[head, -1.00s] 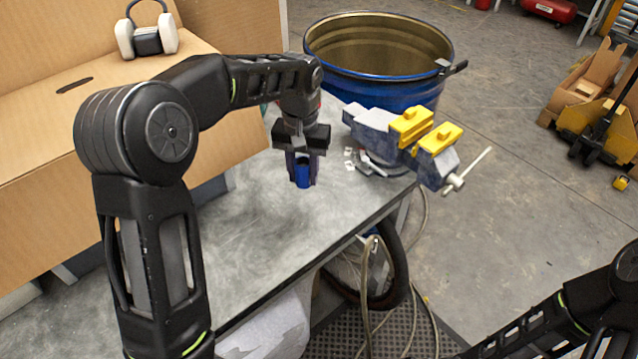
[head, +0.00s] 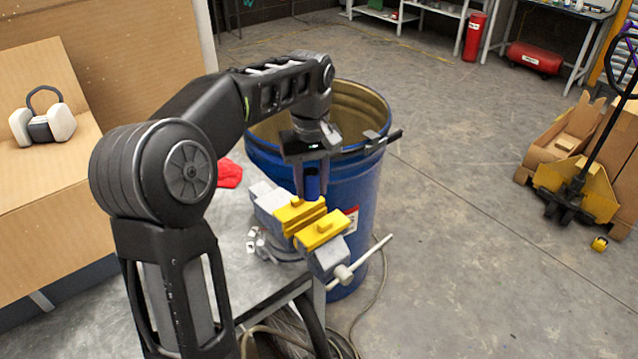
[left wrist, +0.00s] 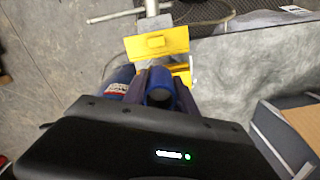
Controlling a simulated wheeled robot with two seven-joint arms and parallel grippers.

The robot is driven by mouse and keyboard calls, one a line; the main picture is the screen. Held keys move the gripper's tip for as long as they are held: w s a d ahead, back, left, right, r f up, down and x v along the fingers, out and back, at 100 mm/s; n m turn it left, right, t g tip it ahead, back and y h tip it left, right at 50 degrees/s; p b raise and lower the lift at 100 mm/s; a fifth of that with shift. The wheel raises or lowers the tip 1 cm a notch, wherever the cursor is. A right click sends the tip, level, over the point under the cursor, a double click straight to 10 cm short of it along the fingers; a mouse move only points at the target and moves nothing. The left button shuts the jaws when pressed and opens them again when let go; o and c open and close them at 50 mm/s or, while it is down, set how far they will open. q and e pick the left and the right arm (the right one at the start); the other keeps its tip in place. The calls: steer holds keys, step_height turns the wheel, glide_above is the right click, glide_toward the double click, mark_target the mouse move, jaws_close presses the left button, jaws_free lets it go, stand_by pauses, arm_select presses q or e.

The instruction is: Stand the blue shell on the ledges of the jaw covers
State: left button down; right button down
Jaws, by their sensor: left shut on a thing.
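The blue shell (head: 312,186) is a small upright blue cylinder held between the fingers of my left gripper (head: 311,182), which is shut on it. It also shows in the left wrist view (left wrist: 159,88), between the two fingers. The vise stands on the bench corner with two yellow jaw covers, the back one (head: 299,214) and the front one (head: 322,230). In the head view the shell appears just above and behind the covers; I cannot tell whether it touches them. The front cover (left wrist: 157,44) also shows in the left wrist view. My right gripper is not in view.
A large open blue drum (head: 366,190) stands right behind the vise, under my left wrist. The vise handle (head: 372,258) sticks out to the right. A red cloth (head: 229,174) lies on the grey bench.

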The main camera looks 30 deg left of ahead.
mark_target(311, 200)
arm_select(q)
steer(key=shift+s+a, duration=0.15)
steer(key=shift+s, duration=0.05)
steer(key=shift+w, duration=0.15)
steer(key=shift+f+b, duration=0.45)
steer(key=shift+f, duration=0.15)
steer(key=shift+f+b, duration=1)
steer(key=shift+f, duration=0.65)
steer(key=shift+f+b, duration=0.45)
steer(key=shift+f, duration=0.5)
steer(key=c, duration=0.9)
jaws_free()
